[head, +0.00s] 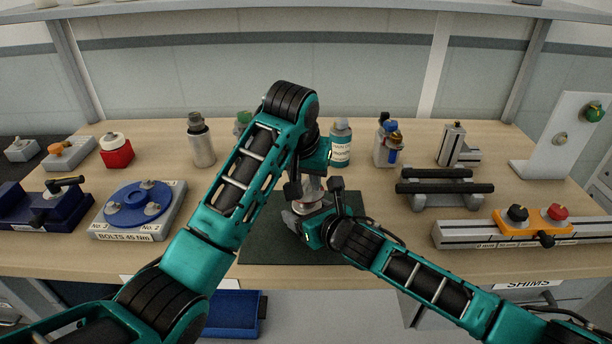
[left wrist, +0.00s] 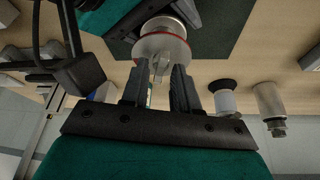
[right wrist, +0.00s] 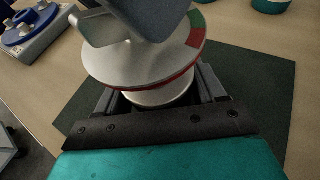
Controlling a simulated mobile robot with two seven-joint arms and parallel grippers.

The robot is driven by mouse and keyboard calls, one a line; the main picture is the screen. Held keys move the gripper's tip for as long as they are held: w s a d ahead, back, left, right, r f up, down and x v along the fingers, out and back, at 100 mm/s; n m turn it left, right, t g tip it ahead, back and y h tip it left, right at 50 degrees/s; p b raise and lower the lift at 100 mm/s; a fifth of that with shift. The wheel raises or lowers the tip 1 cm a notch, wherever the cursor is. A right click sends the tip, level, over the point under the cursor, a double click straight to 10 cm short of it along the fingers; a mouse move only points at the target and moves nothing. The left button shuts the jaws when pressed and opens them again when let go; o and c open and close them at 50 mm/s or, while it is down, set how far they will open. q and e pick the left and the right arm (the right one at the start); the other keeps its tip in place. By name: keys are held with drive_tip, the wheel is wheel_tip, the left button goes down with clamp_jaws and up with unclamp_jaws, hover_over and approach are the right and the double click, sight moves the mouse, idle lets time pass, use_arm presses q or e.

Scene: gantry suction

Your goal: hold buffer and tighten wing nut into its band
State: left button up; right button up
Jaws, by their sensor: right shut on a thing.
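The buffer (right wrist: 155,95) is a pale metal body with a wide disc dial; a red and green band (right wrist: 196,34) marks the dial's edge. It stands over the dark mat, partly hidden in the head view. My right gripper (head: 300,212) is shut on the buffer's body below the disc. The wing nut (right wrist: 97,30) is grey metal on top of the disc. My left gripper (head: 313,188) reaches down from above, its fingers on either side of the wing nut in the left wrist view (left wrist: 159,72). These fingers stand apart, and I see no firm grip.
The dark mat (head: 262,240) lies at the front middle of the bench. A blue bolt plate (head: 137,204) stands left, a black-railed stand (head: 435,188) and an orange-topped rail (head: 470,232) right. Bottles, including a labelled one (head: 341,145), stand behind my grippers.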

use_arm(q)
clamp_jaws()
drive_tip(key=m, duration=0.2)
drive_tip(key=m+h, duration=0.1)
drive_tip(key=m, duration=0.1)
drive_tip(key=shift+w+a+m+g+h, duration=0.1)
drive_tip(key=shift+m+g+h, duration=0.2)
idle(1.0)
drive_tip(key=shift+o, duration=1.4)
unclamp_jaws()
